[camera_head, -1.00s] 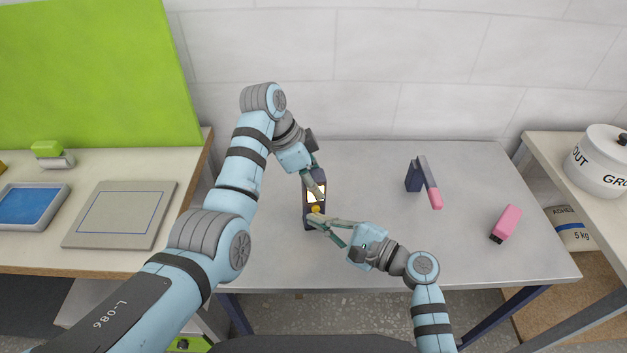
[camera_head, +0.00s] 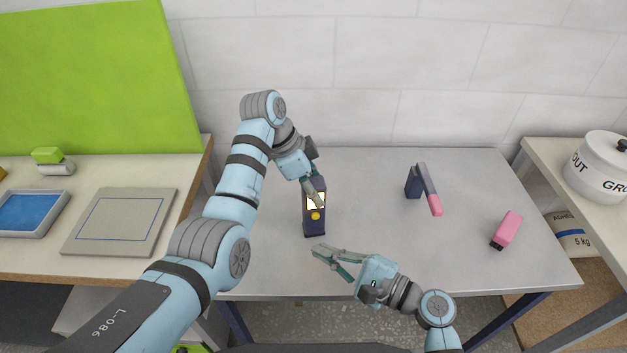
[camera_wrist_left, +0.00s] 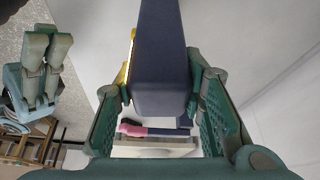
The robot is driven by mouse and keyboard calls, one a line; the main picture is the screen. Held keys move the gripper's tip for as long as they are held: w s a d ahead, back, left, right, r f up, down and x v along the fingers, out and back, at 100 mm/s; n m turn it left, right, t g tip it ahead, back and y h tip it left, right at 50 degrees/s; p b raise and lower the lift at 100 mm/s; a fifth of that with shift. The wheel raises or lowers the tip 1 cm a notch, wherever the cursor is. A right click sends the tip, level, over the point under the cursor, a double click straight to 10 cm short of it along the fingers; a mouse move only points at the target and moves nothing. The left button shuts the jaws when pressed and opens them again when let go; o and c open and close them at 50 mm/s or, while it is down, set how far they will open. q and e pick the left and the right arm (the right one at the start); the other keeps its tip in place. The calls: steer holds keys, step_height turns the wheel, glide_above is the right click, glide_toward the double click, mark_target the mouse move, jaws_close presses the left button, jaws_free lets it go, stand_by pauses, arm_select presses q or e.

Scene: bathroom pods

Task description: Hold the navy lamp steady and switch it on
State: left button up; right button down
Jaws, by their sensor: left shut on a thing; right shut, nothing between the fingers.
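The navy lamp (camera_head: 315,229) stands upright on the grey table, with a bright pale panel on its front and a round yellow button (camera_head: 316,216) below it. My left gripper (camera_head: 314,190) is shut on the lamp's upper part and hides some of it. In the left wrist view the lamp's navy body (camera_wrist_left: 160,65) sits between the two green finger pads, with a bit of yellow at its left side. My right gripper (camera_head: 318,250) is shut and empty, in front of the lamp and apart from it. It also shows at the left of the left wrist view (camera_wrist_left: 46,50).
A navy block with a grey and pink bar (camera_head: 430,190) stands to the right on the grey table (camera_head: 370,180). A pink block with a dark end (camera_head: 507,230) lies farther right. Side counters hold a blue tray (camera_head: 30,212), a grey board (camera_head: 120,220) and a white pot (camera_head: 597,165).

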arm_select(q)
steer(key=o, duration=1.4)
steer(key=shift+c, duration=0.2)
steer(key=shift+r, duration=0.1)
